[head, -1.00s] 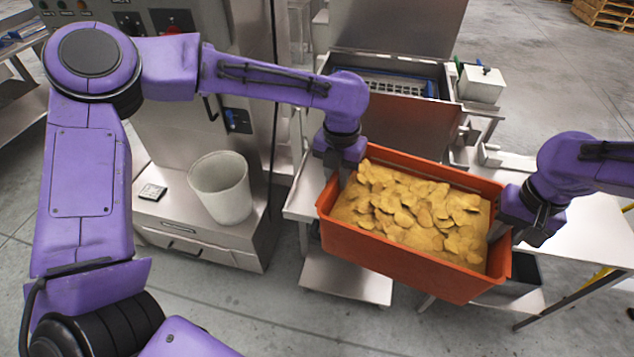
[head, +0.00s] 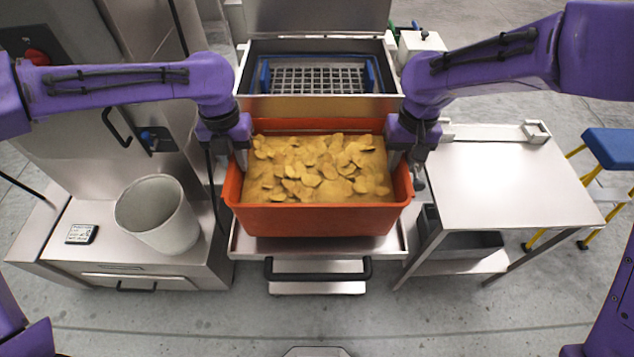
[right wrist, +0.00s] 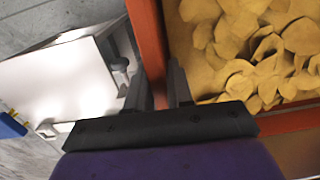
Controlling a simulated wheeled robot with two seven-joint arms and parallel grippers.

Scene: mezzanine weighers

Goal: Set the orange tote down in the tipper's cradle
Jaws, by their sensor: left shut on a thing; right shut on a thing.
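The orange tote (head: 315,220), full of yellow-brown chips, is upright and about level in the middle of the head view. My left gripper (head: 240,158) is shut on its left wall. My right gripper (head: 400,160) is shut on its right wall; the right wrist view shows the fingers (right wrist: 165,88) either side of the orange rim. The tote appears over the tipper's steel cradle (head: 316,246), whose front lip and side edges show around it. The tote's underside is hidden, so I cannot tell whether it touches the cradle.
Behind the tote is an open steel hopper with a grid (head: 318,78). A steel table (head: 510,185) stands at right, with a dark bin (head: 470,243) below. A pale bucket (head: 157,215) stands on the left cabinet. A blue stool (head: 612,148) is at far right.

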